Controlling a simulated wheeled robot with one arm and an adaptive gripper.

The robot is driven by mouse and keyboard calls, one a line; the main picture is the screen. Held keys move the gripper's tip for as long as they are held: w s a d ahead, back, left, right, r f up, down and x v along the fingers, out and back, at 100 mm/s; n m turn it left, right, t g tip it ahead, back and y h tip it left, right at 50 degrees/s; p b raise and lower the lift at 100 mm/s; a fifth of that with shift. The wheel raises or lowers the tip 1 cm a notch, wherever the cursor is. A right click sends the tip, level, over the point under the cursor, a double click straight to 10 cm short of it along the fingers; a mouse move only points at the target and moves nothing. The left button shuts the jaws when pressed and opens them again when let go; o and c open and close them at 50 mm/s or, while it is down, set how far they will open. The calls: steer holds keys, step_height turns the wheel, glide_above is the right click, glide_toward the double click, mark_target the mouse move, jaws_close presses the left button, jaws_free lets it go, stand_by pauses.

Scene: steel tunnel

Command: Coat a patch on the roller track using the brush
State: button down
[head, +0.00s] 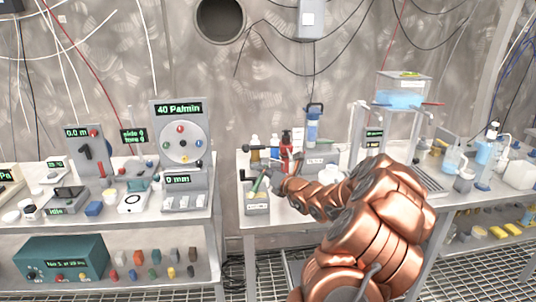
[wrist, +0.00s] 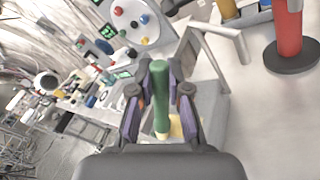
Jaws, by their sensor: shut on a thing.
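My gripper (head: 270,181) reaches over the left end of the right-hand bench. In the wrist view my gripper (wrist: 161,78) is shut on a green handle, which looks like the brush (wrist: 160,98). The brush has a pale tip at its lower end in that view; the green handle also shows, small and tilted, in the head view (head: 258,184). It is at a grey holder (head: 257,208) with a yellow patch; whether it touches the holder I cannot tell. A grey ribbed tray (head: 430,178), possibly the roller track, lies right of my arm, partly hidden by it.
Small bottles and a red cylinder (wrist: 288,38) stand close behind my gripper. The left bench holds a dial panel (head: 180,135). A gap separates the benches.

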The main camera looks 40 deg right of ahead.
step_height(320, 180, up, 2)
steer(key=shift+s+a+r+p, duration=0.15)
steer(key=shift+r+p, duration=0.1)
steer(key=shift+p, duration=0.4)
steer(key=shift+r+p, duration=2.15)
steer(key=shift+r, duration=0.65)
